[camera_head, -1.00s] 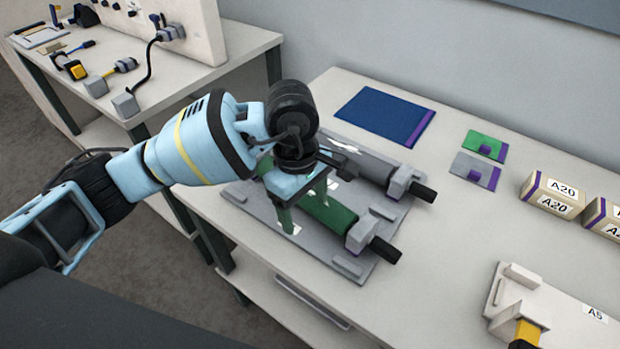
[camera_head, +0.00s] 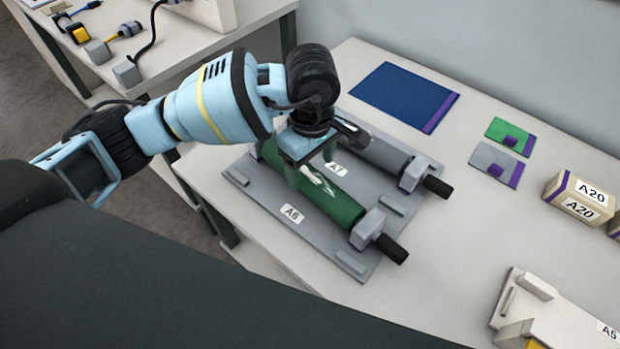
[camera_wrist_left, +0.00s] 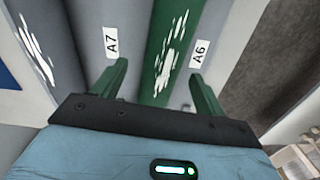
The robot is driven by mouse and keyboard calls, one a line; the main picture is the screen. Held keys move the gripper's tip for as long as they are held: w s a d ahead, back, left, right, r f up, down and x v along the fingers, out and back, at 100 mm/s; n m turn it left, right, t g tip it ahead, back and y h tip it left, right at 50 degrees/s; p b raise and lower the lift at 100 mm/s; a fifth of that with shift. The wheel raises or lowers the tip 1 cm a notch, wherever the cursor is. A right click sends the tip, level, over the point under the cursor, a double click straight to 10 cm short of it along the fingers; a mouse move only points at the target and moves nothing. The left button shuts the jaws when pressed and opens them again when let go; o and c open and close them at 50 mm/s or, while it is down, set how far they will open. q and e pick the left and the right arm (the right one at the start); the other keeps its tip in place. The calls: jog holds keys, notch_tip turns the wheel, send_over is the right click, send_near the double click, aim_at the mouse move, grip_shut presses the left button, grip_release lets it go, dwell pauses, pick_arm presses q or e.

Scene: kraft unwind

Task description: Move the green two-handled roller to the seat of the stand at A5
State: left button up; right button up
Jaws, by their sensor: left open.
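The green two-handled roller (camera_head: 325,197) lies in its cradle marked A6 on a grey board (camera_head: 245,196). One black handle (camera_head: 391,249) shows at its near right end; my gripper and wrist hide part of its far left end. My left gripper (camera_head: 312,172) is open, pointing down over the roller's middle. In the left wrist view its two green fingers (camera_wrist_left: 158,85) stand on either side of the green roller (camera_wrist_left: 172,50), apart from it as far as I can tell. The stand marked A5 (camera_head: 560,315) is partly in view at the bottom right. My right gripper is out of view.
A grey roller (camera_head: 372,155) lies beside the green one at A7. A blue mat (camera_head: 405,95), small green (camera_head: 511,134) and grey (camera_head: 499,164) cards and a box marked A20 (camera_head: 582,197) are on the table. Bare table lies between the board and the A5 stand.

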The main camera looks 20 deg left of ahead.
aim_at(310, 172)
pick_arm(q)
jog(key=shift+s+a+f, duration=0.1)
jog(key=shift+s+f, duration=0.05)
jog(key=shift+f, duration=2.4)
grip_shut()
jog(key=shift+r, duration=0.2)
